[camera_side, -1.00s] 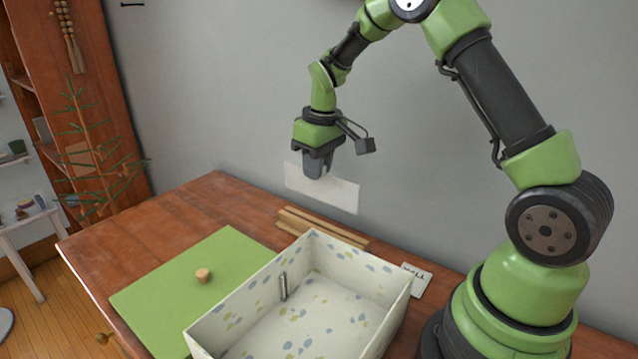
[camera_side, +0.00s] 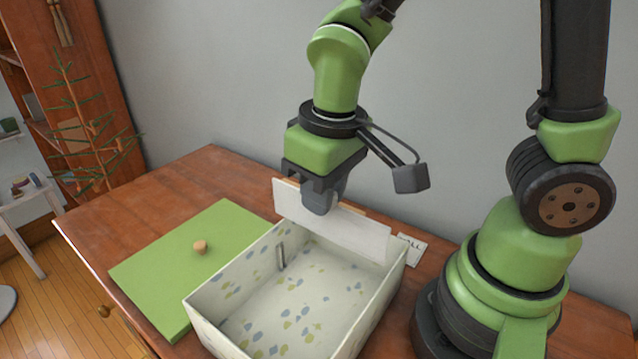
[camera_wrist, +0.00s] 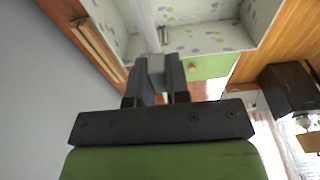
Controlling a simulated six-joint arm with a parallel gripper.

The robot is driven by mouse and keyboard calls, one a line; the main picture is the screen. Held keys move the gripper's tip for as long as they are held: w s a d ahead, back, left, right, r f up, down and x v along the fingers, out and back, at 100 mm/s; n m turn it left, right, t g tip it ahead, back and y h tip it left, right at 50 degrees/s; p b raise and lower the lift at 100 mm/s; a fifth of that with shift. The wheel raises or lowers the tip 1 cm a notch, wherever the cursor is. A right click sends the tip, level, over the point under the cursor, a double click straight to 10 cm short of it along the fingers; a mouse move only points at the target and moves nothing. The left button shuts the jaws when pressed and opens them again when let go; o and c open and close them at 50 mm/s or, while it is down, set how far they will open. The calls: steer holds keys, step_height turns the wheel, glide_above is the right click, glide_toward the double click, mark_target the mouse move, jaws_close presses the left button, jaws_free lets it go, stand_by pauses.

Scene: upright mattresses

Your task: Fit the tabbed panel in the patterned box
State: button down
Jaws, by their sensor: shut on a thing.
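A plain white panel (camera_side: 350,234) hangs upright from my gripper (camera_side: 320,206), which is shut on its top edge. The wrist view shows the panel edge-on as a pale strip (camera_wrist: 143,22) beyond my fingers (camera_wrist: 160,72). The open patterned box (camera_side: 385,300), cream with blue and yellow-green spots, stands on the table. The panel runs across the box's far end in the side view and hides much of the far wall; I cannot tell whether its lower edge is inside the rim. A thin metal upright (camera_side: 281,257) stands at the box's left inner wall. The panel's tabs are not clear.
A green board (camera_side: 190,245) with a wooden knob (camera_side: 200,247) lies left of the box. Wooden strips (camera_wrist: 97,48) lie behind the box, mostly hidden in the side view. A small lettered card (camera_side: 412,249) lies at its right. The table's far left is clear.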

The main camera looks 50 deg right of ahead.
steer(key=shift+f, duration=2.9)
steer(key=shift+f, duration=0.3)
stand_by(3.2)
steer(key=m, duration=0.1)
steer(key=r+m, duration=0.1)
steer(key=shift+w+d+r+m, duration=0.2)
steer(key=shift+w+r+m, duration=0.1)
steer(key=shift+m, duration=0.1)
steer(key=r+m, duration=0.1)
steer(key=m, duration=0.1)
steer(key=r+m, duration=0.1)
steer(key=shift+w+m+h, duration=0.2)
steer(key=shift+m+h, duration=0.2)
steer(key=w+d+n, duration=0.6)
steer(key=w+d, duration=0.7)
steer(key=d, duration=0.4)
steer(key=shift+n+y, duration=0.3)
steer(key=shift+y, duration=0.1)
